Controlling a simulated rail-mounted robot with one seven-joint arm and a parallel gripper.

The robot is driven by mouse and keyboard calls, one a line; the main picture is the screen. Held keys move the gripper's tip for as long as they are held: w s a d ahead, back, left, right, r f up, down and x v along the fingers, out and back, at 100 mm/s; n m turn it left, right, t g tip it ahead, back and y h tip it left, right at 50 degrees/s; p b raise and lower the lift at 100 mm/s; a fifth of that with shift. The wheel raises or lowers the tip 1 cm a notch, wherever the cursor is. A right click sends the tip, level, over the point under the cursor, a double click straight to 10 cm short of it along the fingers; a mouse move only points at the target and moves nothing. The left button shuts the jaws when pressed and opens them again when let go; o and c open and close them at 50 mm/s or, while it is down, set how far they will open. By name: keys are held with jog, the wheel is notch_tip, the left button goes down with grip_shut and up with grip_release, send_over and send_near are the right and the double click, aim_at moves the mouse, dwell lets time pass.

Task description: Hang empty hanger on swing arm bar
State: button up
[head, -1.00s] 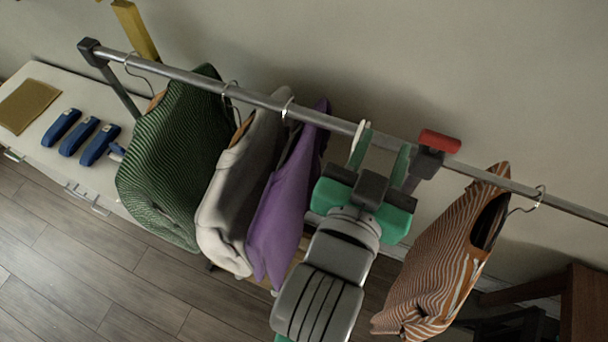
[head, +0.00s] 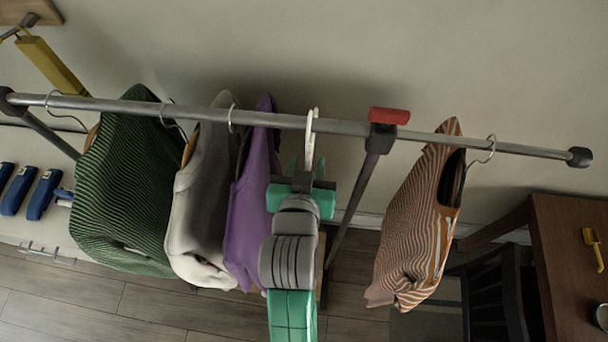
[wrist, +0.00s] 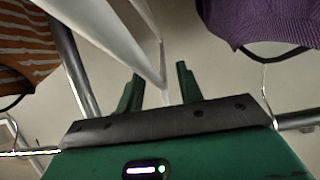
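The metal bar (head: 350,127) runs across the head view, with a red-topped joint (head: 388,116) right of the middle. The white empty hanger (head: 309,140) is at the bar, between the purple garment and the red-topped joint. Its top crosses in front of the bar and rises just above it; I cannot tell whether the hook bears on it. My gripper (head: 305,168) is just below the bar at the hanger. In the wrist view, my gripper's fingers (wrist: 160,88) stand apart, with white hanger parts (wrist: 115,35) in front of and between them.
A green striped sweater (head: 130,190), a grey-white garment (head: 200,190) and a purple garment (head: 255,190) hang left of my gripper. An orange striped shirt (head: 415,220) hangs right of the joint. A brown table (head: 570,235) stands at right.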

aim_at(308, 153)
jog(key=shift+w+f, duration=0.1)
jog(key=shift+w, duration=0.1)
grip_shut()
jog(key=shift+s+r+p, duration=0.2)
jog(key=shift+r+p, duration=0.35)
jog(key=shift+s+r+p, duration=0.15)
jog(key=shift+r+p, duration=0.35)
jog(key=shift+r, duration=0.05)
jog(key=shift+s, duration=0.1)
jog(key=shift+r, duration=0.1)
jog(key=shift+p+v, duration=0.85)
jog(key=shift+v, duration=0.25)
jog(key=shift+s+a+r, duration=0.1)
jog(key=shift+s+r, duration=0.15)
jog(key=shift+s+f, duration=0.15)
jog(key=shift+s, duration=0.05)
